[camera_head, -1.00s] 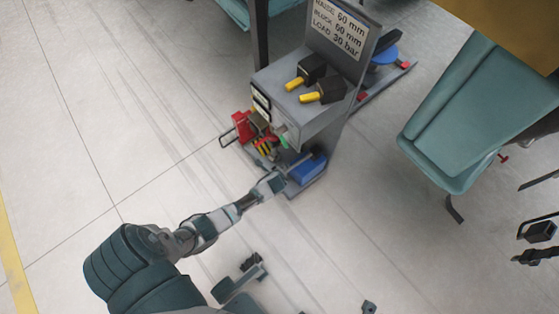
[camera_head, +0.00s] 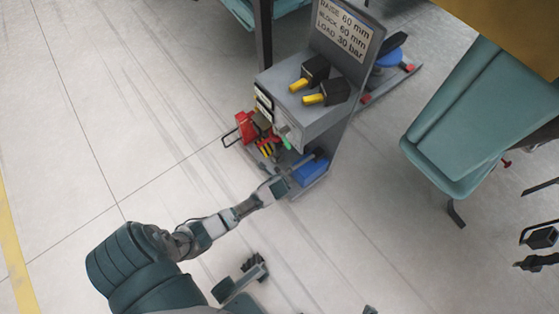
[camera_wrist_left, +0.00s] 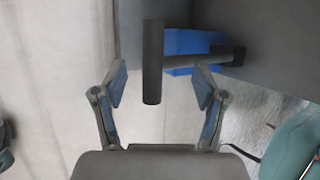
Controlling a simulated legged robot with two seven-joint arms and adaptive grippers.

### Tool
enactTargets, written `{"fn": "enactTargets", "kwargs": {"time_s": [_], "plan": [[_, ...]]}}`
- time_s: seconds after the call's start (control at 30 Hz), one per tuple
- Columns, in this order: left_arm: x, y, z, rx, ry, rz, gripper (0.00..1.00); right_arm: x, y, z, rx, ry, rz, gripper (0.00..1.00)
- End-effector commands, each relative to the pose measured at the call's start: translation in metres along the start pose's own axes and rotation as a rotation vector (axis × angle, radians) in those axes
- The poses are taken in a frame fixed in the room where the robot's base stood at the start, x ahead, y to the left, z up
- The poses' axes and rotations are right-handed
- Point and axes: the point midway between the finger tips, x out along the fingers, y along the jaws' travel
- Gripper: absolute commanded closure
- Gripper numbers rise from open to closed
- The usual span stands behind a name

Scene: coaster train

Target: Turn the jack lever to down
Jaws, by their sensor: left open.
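A grey cart (camera_head: 300,116) stands on the floor in the head view, with a blue block (camera_head: 312,173) low on its base. The left wrist view shows a dark upright handle (camera_wrist_left: 153,62), apparently the jack lever. A dark rod (camera_wrist_left: 192,61) runs from beside it to the right, across the blue block (camera_wrist_left: 195,45). My left gripper (camera_wrist_left: 163,87) is open, with one finger on each side of the handle's lower end. In the head view my left gripper (camera_head: 280,187) is close beside the cart's base; its fingertips are hard to make out.
Two black parts with yellow handles (camera_head: 312,98) lie on the cart top, below a sign (camera_head: 343,26). A red part (camera_head: 245,127) stands at the cart's left. A teal seat (camera_head: 440,170) is to the right. The pale floor (camera_head: 150,130) at left is clear.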

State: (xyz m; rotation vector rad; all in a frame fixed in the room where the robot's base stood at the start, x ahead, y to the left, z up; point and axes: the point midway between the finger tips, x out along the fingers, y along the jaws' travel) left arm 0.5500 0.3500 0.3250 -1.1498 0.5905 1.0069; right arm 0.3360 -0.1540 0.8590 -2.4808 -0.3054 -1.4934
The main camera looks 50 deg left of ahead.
Motion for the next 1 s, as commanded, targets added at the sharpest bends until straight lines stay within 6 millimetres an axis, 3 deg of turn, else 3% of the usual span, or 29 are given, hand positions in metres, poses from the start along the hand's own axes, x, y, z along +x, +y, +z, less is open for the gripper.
{"fn": "enactTargets", "kwargs": {"time_s": [0.2, 0.4, 1.0], "plan": [[-0.042, 0.002, 0.004, -0.001, -0.003, 0.002, 0.28, 0.001, -0.003, 0.001, -0.001, -0.001, -0.002, 0.38], [-0.070, 0.002, 0.006, -0.002, -0.007, 0.005, 0.28, 0.001, -0.003, 0.001, -0.001, -0.001, -0.002, 0.38], [-0.078, 0.003, 0.007, -0.002, -0.009, 0.008, 0.28, 0.001, -0.002, 0.004, -0.001, -0.004, -0.002, 0.38]]}}
